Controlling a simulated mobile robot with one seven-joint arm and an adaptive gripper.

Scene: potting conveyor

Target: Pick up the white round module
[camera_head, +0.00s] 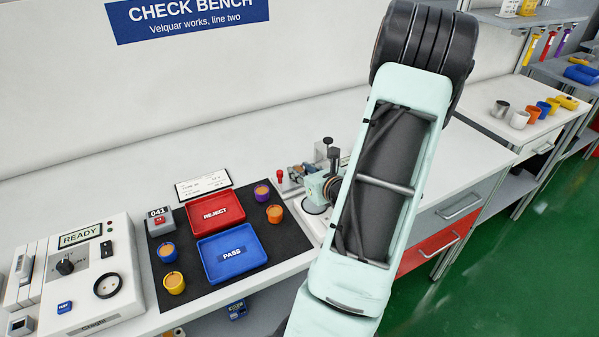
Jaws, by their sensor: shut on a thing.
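My arm rises through the middle of the view and bends at the black joint at the top. On the black mat (205,292) stand round modules: a purple one (262,193), an orange one (274,213), a blue one with an orange top (167,252) and a yellow one (174,282). No white one shows there.
The red REJECT tray (242,215) and blue PASS tray (205,260) lie on the mat. A tester (90,275) reading READY stands at left. A metal fixture (300,180) is partly hidden by my arm.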

